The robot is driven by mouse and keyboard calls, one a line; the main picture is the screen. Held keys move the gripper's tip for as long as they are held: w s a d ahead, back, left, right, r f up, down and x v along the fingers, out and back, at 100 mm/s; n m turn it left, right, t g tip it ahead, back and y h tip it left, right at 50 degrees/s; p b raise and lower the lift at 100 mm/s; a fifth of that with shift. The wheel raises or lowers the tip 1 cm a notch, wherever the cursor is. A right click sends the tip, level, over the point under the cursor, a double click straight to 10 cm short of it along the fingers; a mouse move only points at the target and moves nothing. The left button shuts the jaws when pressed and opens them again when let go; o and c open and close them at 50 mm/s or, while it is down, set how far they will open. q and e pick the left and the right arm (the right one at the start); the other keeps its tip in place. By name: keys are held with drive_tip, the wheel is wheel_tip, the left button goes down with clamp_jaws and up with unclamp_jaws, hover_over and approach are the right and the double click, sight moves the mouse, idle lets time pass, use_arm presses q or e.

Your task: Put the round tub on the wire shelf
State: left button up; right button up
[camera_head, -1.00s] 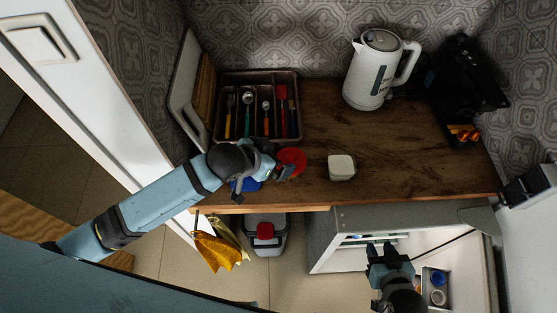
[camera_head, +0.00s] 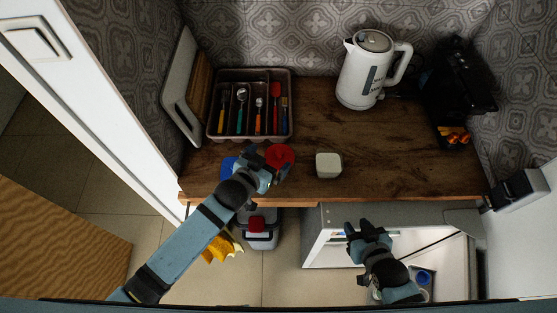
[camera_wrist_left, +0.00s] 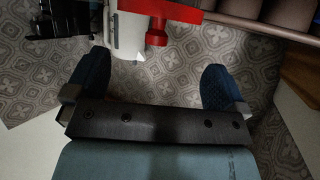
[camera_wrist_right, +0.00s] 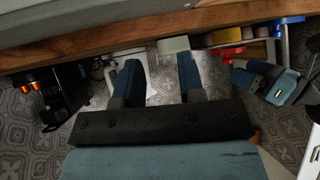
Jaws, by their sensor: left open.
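A round red-topped tub (camera_head: 281,155) stands near the front of the wooden counter; I take it as the round tub. My left gripper (camera_head: 270,163) is open at its near side, with its fingers partly overlapping the tub in the head view. In the left wrist view, red parts (camera_wrist_left: 250,27) show beyond the spread fingers, and I cannot tell whether they touch. My right gripper (camera_head: 367,232) is open and empty, in front of the counter by the open white appliance (camera_head: 330,252). I cannot make out the wire shelf clearly.
A pale square tub (camera_head: 328,165) stands right of the red one, a blue item (camera_head: 228,168) left. Behind are a cutlery tray (camera_head: 211,128), a white kettle (camera_head: 361,75) and a dark machine (camera_head: 460,95). A bin (camera_head: 260,238) stands below. The counter's middle is clear.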

sight(278, 153)
use_arm(q)
drive_tip(key=x, duration=0.2)
drive_tip(key=shift+w+d+f, duration=0.1)
drive_tip(key=shift+w+d, duration=0.05)
drive_tip(key=shift+w+d+f, duration=0.2)
drive_tip(key=shift+w, duration=0.05)
drive_tip(key=b+x, duration=0.3)
drive_tip(key=shift+d+f, duration=0.15)
drive_tip(key=shift+f, duration=0.15)
drive_tip(key=shift+w+d+b, duration=0.3)
drive_tip(key=shift+w+b, duration=0.15)
drive_tip(key=shift+a, duration=0.1)
use_arm(e)
wheel_tip(278, 153, down, 2)
drive_tip(key=shift+w+f+n, duration=0.15)
drive_tip(key=shift+f+n, duration=0.05)
drive_tip(key=shift+n, duration=0.1)
